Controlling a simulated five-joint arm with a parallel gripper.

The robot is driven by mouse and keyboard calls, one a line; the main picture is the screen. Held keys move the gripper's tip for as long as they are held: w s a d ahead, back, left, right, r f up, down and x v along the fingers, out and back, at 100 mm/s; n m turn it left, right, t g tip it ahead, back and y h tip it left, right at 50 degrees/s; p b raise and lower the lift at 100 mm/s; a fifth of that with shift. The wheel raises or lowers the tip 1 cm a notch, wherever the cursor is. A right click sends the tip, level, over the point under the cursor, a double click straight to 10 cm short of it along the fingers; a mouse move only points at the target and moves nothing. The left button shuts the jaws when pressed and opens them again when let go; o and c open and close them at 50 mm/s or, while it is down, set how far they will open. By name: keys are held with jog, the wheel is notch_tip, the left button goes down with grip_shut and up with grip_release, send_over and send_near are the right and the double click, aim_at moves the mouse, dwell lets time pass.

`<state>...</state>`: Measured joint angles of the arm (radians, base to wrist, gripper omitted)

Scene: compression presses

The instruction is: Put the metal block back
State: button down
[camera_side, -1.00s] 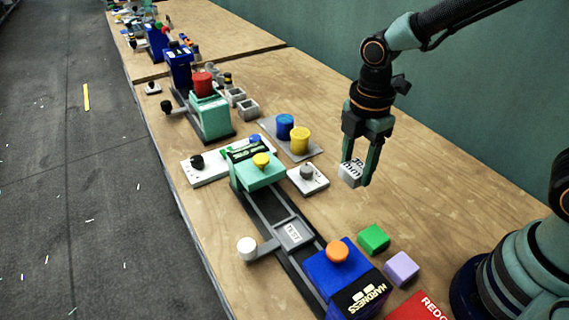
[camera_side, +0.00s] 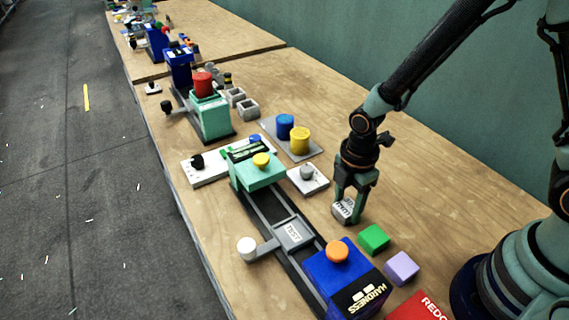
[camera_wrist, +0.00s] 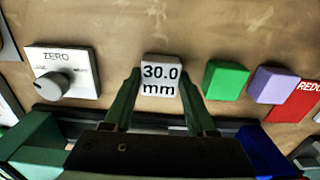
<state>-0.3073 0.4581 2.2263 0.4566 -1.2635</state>
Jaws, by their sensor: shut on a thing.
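The metal block (camera_side: 344,211) is a small silver-grey cube with dark print. In the wrist view the block (camera_wrist: 160,76) reads "30.0 mm". My gripper (camera_side: 352,200) is shut on it, with one green finger on each side in the wrist view (camera_wrist: 160,92). The block is low over the wooden table, left of the green block (camera_side: 374,239). I cannot tell whether it touches the table. The purple block (camera_side: 401,268) sits beyond the green one, in the same row.
The press with its rail, TEST plate (camera_side: 292,234) and blue HARDNESS head (camera_side: 347,277) stands left of and below the gripper. A ZERO knob box (camera_side: 307,179) is at upper left. A red box (camera_side: 418,306) lies at the lower right. The table to the right is clear.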

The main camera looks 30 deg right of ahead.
aim_at(347, 206)
jog(key=shift+f, duration=0.15)
jog(key=shift+c, duration=1)
grip_release()
notch_tip(347, 206, up, 12)
jog(key=s+d+r+m+t, duration=0.1)
jog(key=d+r+m+t, duration=0.1)
jog(key=d+r+m, duration=0.3)
jog(key=s+d+r+m+t, duration=0.2)
jog(key=d+r+m, duration=0.3)
jog(key=m, duration=0.8)
jog(key=shift+r+t, duration=0.8)
jog(key=shift+r, duration=0.35)
